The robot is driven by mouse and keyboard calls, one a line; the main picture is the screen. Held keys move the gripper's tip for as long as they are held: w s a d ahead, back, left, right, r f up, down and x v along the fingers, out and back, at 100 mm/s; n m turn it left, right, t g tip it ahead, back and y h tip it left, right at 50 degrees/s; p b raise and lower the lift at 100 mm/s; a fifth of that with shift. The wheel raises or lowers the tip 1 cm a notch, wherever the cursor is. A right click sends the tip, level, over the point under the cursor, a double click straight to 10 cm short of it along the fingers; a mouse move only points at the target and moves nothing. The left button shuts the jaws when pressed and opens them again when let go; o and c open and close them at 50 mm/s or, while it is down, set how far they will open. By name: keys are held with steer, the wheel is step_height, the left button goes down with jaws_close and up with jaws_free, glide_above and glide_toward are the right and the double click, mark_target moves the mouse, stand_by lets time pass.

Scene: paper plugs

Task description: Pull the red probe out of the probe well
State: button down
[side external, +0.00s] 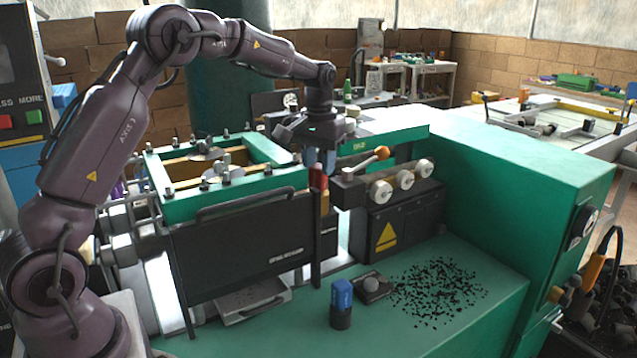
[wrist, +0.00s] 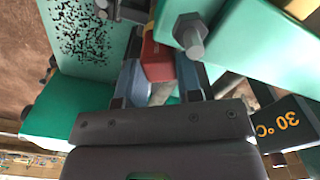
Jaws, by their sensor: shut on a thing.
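The red probe (side external: 318,177) stands about upright under my gripper (side external: 320,163) in the side view, beside the front corner of the green-framed machine. My gripper's blue-grey fingers are shut on its upper part. In the wrist view the red block of the probe (wrist: 156,60) sits between the fingers of my gripper (wrist: 158,82). The probe's lower end is beside a dark upright post (side external: 317,250). The well opening is hidden, so I cannot tell how deep the probe sits.
A green frame with bolts (side external: 225,178) lies close on the left. A lever with an orange knob (side external: 375,156) and white rollers (side external: 405,179) are close on the right. A blue-and-black plug (side external: 341,303) stands on the green bench near black scraps (side external: 437,287).

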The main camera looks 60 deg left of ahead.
steer(key=shift+s+a+r, duration=0.1)
steer(key=shift+r, duration=0.35)
steer(key=shift+r, duration=2.05)
steer(key=shift+r, duration=0.25)
steer(key=shift+r, duration=1.45)
